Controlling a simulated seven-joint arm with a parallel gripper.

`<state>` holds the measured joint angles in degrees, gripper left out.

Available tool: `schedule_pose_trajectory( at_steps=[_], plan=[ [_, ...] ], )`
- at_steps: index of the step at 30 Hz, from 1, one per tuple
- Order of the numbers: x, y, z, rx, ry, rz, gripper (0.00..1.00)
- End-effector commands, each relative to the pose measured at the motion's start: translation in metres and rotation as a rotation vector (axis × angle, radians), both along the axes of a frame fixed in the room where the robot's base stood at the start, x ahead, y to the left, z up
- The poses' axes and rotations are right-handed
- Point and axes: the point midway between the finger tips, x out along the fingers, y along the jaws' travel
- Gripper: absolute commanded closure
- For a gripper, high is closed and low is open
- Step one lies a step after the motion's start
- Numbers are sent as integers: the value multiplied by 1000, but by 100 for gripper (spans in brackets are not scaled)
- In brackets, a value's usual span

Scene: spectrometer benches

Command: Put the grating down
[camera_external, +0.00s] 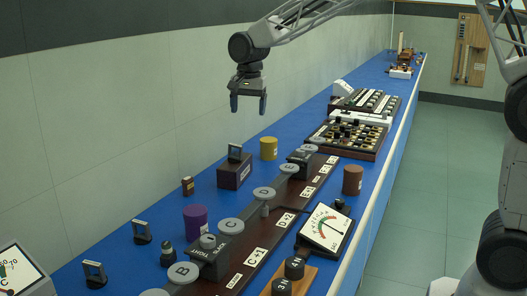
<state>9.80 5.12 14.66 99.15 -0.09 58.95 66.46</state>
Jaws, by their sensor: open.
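My gripper (248,106) hangs in the air over the blue bench (207,184), pointing down. Its two fingers are apart with nothing between them. I cannot tell which of these the task calls the grating.
A dark rail with lettered discs (231,226) runs along the bench. Yellow (268,148), purple (195,219) and brown (352,180) cylinders stand around it. A dial meter (325,228) lies at the right edge. Boards with small pieces (347,138) lie farther back. The wall borders the left.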

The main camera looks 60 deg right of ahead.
Motion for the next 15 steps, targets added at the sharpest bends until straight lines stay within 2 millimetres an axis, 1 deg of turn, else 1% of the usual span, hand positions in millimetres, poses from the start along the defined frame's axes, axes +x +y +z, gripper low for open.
schedule_pose_trajectory(
  at_steps=[1,6,8,15],
  plan=[
    [-15,7,9,-3,-7,36,22],
    [-61,26,29,-13,-25,173,22],
    [-77,33,35,-17,-31,220,22],
    [-145,57,53,-36,-58,411,22]
  ],
)
